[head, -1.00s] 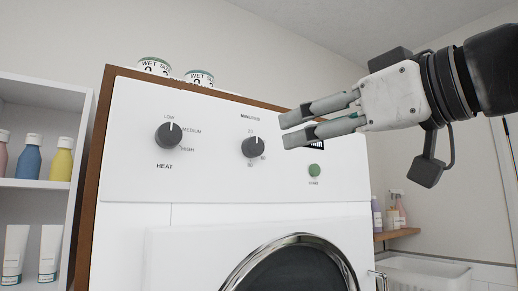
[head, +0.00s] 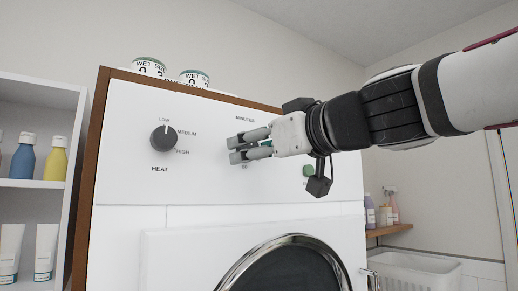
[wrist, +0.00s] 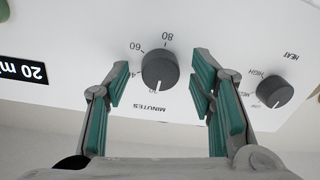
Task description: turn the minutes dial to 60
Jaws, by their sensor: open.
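The minutes dial (wrist: 160,70) is a dark grey round knob on the white dryer panel. In the wrist view, which is upside down, its white pointer faces the mark beside the word MINUTES, and the 60 mark sits at its upper left. The display (wrist: 22,70) reads "20 mi", cut off by the frame. My gripper (head: 238,149) is open in front of the dial, its fingers on either side of it in the wrist view. I cannot tell whether they touch it. In the head view my gripper hides the dial.
The heat dial (head: 163,138) is left of my gripper in the head view, pointing near LOW. The green start button (head: 308,171) is to the right, close to my wrist. Two tins (head: 149,67) stand on top. The round door (head: 285,270) is below.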

